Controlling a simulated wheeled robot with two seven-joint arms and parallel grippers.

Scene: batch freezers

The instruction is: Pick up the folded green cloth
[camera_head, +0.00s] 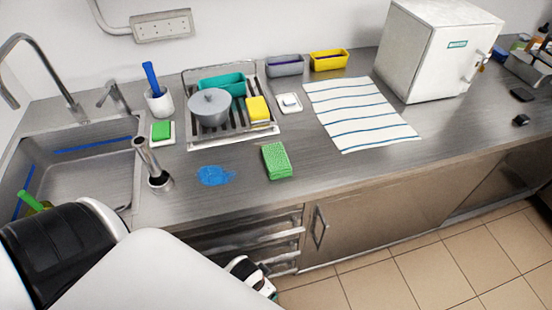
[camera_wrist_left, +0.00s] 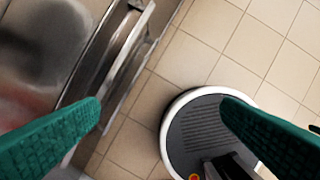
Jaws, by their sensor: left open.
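The folded green cloth (camera_head: 277,161) lies on the steel counter near its front edge, in the middle of the head view. Nothing covers it. The wrist view does not show it. My left gripper (camera_wrist_left: 162,103) shows in the wrist view as two green fingers spread wide apart, with nothing between them. The floor and cabinet front lie beyond them. In the head view my white arm fills the lower left, and the fingers cannot be made out. My right gripper is not in view.
A blue spill (camera_head: 215,175) is left of the cloth. A dish rack (camera_head: 235,138) with a grey pot (camera_head: 210,107) stands behind. A striped towel (camera_head: 358,112) lies to the right, before a white freezer (camera_head: 435,50). A sink (camera_head: 90,175) is left.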

